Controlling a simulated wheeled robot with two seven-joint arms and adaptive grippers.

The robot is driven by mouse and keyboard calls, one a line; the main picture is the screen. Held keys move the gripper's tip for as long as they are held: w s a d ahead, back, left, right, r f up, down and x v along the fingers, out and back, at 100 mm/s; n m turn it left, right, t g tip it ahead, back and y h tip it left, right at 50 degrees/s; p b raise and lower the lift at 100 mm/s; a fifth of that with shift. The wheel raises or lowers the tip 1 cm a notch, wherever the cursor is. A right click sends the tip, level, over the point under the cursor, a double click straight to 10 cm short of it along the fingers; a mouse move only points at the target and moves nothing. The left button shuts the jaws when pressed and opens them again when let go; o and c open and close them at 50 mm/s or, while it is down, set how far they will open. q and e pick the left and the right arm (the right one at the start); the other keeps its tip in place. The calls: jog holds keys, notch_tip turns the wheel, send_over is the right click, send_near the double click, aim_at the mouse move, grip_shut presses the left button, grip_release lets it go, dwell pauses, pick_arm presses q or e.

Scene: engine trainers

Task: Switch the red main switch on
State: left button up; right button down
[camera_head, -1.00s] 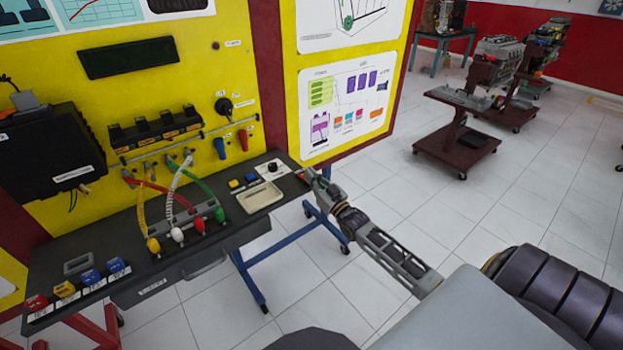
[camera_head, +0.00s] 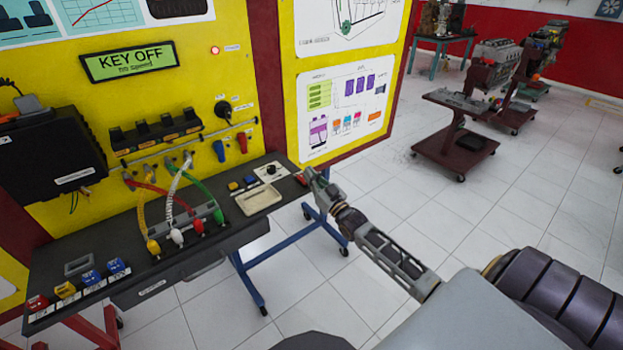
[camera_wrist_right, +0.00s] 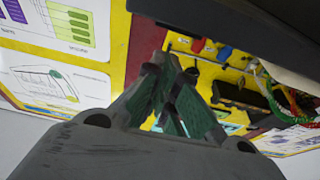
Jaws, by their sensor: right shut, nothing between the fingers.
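The red main switch is probably the small red part (camera_head: 301,180) at the right end of the dark bench in the head view. My gripper partly hides it, so its position is hard to read. My right gripper (camera_head: 312,174) is shut and empty right beside that red part; I cannot tell whether they touch. In the right wrist view its fingers (camera_wrist_right: 172,88) show in front of the yellow panel. The display (camera_head: 129,61) is lit and reads KEY OFF. A red lamp (camera_head: 215,50) beside it glows. My left gripper is out of view.
The dark bench (camera_head: 190,262) carries a beige tray (camera_head: 259,199), a black knob (camera_head: 271,169), coloured cables and several coloured blocks at the left. A yellow panel (camera_head: 205,80) rises behind it. White floor is open to the right, with engine stands (camera_head: 455,140) farther back.

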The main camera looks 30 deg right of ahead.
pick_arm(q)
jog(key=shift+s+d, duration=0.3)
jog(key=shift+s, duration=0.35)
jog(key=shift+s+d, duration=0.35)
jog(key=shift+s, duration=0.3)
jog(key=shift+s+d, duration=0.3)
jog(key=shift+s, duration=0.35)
pick_arm(e)
jog(key=v, duration=0.9)
jog(key=shift+s+f, duration=0.15)
jog(key=shift+s, duration=0.1)
